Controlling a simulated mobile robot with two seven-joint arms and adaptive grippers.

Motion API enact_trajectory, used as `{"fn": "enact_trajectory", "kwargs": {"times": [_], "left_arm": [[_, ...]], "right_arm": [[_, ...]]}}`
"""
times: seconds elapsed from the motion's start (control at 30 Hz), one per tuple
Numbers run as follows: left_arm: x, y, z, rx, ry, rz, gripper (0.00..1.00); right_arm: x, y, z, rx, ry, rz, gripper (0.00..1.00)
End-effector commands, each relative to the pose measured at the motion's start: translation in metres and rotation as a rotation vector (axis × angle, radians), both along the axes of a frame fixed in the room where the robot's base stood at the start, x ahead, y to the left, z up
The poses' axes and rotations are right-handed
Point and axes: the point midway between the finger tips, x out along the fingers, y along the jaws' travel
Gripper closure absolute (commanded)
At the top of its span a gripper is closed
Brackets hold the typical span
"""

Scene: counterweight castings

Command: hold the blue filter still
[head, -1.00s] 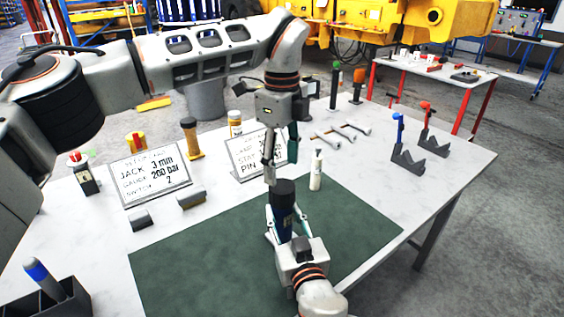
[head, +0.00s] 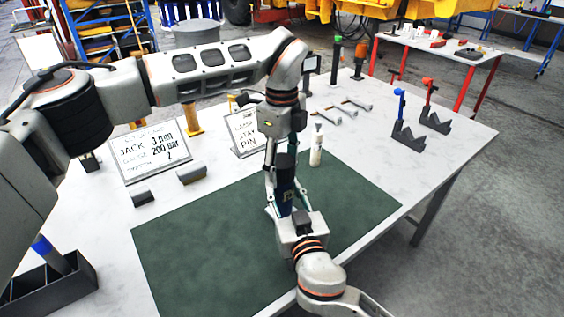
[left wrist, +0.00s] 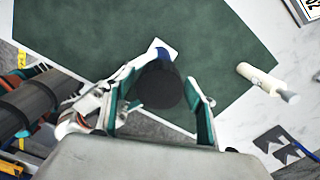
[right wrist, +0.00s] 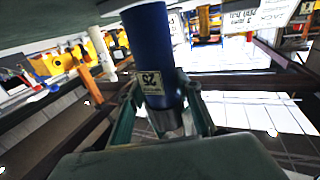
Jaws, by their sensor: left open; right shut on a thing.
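The blue filter (head: 286,197) stands upright above the green mat (head: 200,245). It has a black top (left wrist: 158,86) and a pale printed label, seen on its blue body in the right wrist view (right wrist: 150,45). My right gripper (head: 288,213) is shut on the lower part of the filter; its fingers (right wrist: 165,110) lie on both sides. My left gripper (head: 281,172) points down from above, open. Its fingers (left wrist: 160,105) are spread on either side of the black top, and at least one gap shows. The filter's far side is hidden.
A white bottle (head: 316,146) stands close to the right of the grippers. Two printed signs (head: 150,152) and grey blocks (head: 191,174) are at the left. Grey V-shaped stands (head: 408,142) are at the right. The front of the mat is clear.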

Motion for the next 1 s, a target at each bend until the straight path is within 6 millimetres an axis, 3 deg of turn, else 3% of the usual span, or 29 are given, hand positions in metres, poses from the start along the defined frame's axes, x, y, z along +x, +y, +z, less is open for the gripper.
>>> {"fn": "enact_trajectory", "kwargs": {"times": [0.07,0.2,0.23,0.47,1.0], "left_arm": [[0.0,0.0,0.0002,0.0,0.0,0.0,0.44],[-0.0001,0.0001,0.0003,0.0,0.0,0.0,0.8],[-0.0001,0.0001,0.0003,0.0,0.0,0.0,0.83],[0.0001,0.0001,0.0006,0.001,-0.001,-0.064,0.84],[0.0,-0.0004,0.0001,0.002,0.0,-1.044,0.84]], "right_arm": [[0.0,0.0001,0.0001,0.0,0.0,0.0,1.0],[0.0,0.0001,0.0001,0.0,0.0,0.0,1.0],[0.0,0.0001,0.0001,0.0,0.0,0.0,1.0],[0.0,0.0001,0.0002,0.0,0.0,0.0,1.0],[0.0,0.0001,0.0002,0.0,0.0,0.0,1.0]]}}
